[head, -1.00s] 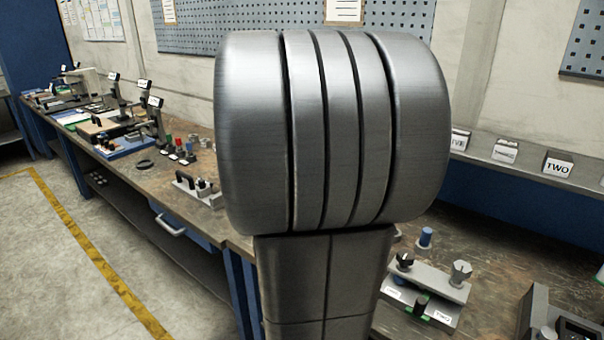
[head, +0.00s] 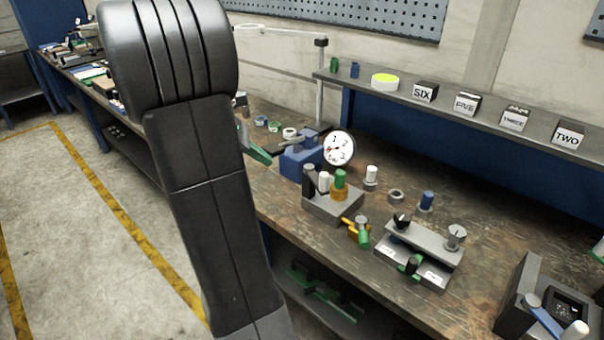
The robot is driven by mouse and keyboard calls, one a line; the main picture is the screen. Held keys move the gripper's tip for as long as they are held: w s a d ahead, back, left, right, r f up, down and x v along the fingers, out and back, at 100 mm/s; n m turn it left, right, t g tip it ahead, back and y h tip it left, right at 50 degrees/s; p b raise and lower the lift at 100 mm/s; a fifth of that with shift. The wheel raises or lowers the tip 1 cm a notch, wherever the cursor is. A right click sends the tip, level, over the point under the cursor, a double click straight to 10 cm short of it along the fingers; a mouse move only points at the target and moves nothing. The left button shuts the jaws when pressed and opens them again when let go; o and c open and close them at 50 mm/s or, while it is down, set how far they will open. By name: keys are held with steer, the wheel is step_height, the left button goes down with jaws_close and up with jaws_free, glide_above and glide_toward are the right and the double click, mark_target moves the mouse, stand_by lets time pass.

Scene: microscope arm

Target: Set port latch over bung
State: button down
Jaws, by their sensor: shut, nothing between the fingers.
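I cannot tell for sure which parts are the port latch and the bung. A grey block (head: 322,208) on the bench carries a black post (head: 309,181), a white-topped peg (head: 323,181) and a green plug (head: 340,178) above an amber collar (head: 339,193). A small yellow and green piece (head: 361,236) stands at the block's front right. A grey plate fixture (head: 425,252) with black and grey knobs and a green-collared black part is to its right. My gripper does not show; my arm fills the left of the view and hides the bench behind it.
A blue fixture (head: 298,163) and a round dial (head: 338,149) stand behind the block. A green piece (head: 257,152) sticks out beside my arm. A blue peg (head: 427,201) and a grey ring (head: 396,196) stand behind the plate. A dark box (head: 520,305) is at right. Bare bench (head: 500,225) lies between.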

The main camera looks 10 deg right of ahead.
steer(key=d+r+p+x, duration=0.2)
steer(key=x, duration=1)
steer(key=shift+d+f, duration=0.25)
steer(key=shift+d, duration=0.05)
steer(key=shift+d, duration=0.1)
